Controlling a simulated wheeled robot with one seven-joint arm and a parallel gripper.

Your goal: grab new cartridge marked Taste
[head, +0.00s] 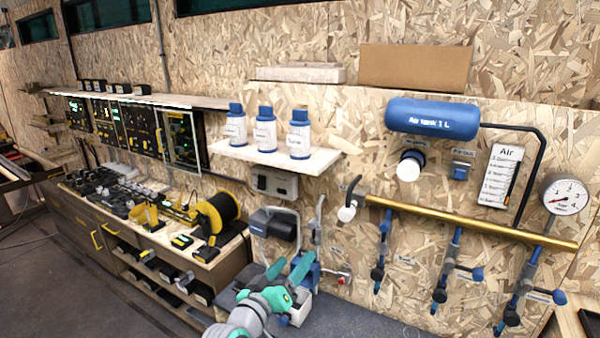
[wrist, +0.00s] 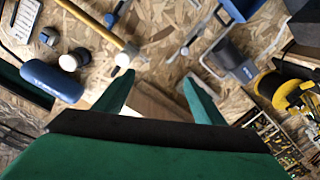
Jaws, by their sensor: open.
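Three white cartridges with blue caps stand upright in a row on a small white wall shelf (head: 272,157): a left one (head: 236,127), a middle one (head: 265,132) and a right one (head: 299,140). Their labels are small; the right one may read Taste, but I cannot be sure. My gripper (head: 288,268) is low in front of the wall, below the shelf and apart from the cartridges. In the wrist view its two green fingers (wrist: 156,82) are spread with nothing held between them. I cannot make out the cartridges in the wrist view.
A blue air tank (head: 431,117) and a brass pipe (head: 470,221) with hanging blue fittings are on the wall to the right. A workbench with a yellow spool (head: 218,215) is at the left. A grey box (head: 273,182) hangs under the shelf.

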